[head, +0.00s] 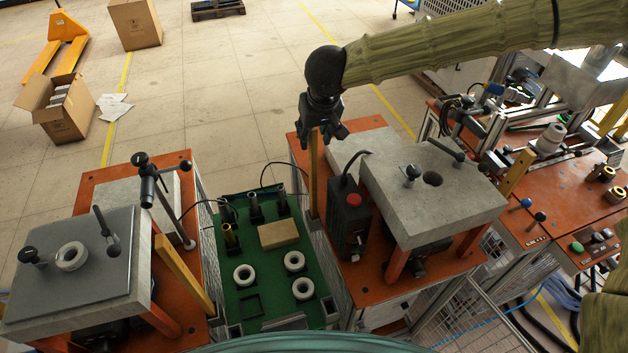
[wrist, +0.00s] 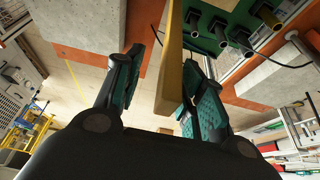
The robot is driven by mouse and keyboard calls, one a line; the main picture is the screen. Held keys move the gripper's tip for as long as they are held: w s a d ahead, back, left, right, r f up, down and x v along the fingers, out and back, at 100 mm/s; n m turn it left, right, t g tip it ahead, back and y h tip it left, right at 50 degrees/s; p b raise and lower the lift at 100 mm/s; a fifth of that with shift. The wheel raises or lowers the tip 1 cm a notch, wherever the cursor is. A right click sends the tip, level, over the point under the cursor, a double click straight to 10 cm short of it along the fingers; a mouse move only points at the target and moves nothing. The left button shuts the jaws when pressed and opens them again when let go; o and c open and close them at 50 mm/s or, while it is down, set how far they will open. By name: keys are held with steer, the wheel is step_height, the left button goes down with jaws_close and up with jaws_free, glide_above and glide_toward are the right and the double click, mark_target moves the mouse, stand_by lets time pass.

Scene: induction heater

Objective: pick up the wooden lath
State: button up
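A wooden lath (head: 314,178) stands upright in the head view, at the left edge of the right-hand orange bench, beside a black box with a red button. My gripper (head: 322,128) is at the lath's upper end. In the wrist view the lath (wrist: 171,62) runs between the two fingers of my gripper (wrist: 162,66). The fingers are spread, with a clear gap between the lath and the left finger. The lath lies close beside the right finger; I cannot tell whether they touch. The head view hides part of the fingers.
A green tray (head: 233,310) with white rings, dark tubes and a wooden block (head: 278,233) lies left of the lath. The black box (head: 348,225) and a grey slab (head: 430,190) stand to the right. Other yellow posts stand at the left bench (head: 183,272) and far right.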

steer(key=shift+s+a+f+p, duration=0.2)
steer(key=shift+s+f+p, duration=0.15)
steer(key=shift+s, duration=0.1)
steer(key=shift+w+a+f, duration=0.15)
steer(key=shift+w+f, duration=0.7)
steer(key=shift+f, duration=0.3)
steer(key=shift+s+r, duration=0.2)
steer(key=shift+s, duration=0.15)
steer(key=shift+w+f, duration=0.15)
steer(key=shift+w, duration=0.1)
jaws_close()
steer(key=shift+s, duration=0.1)
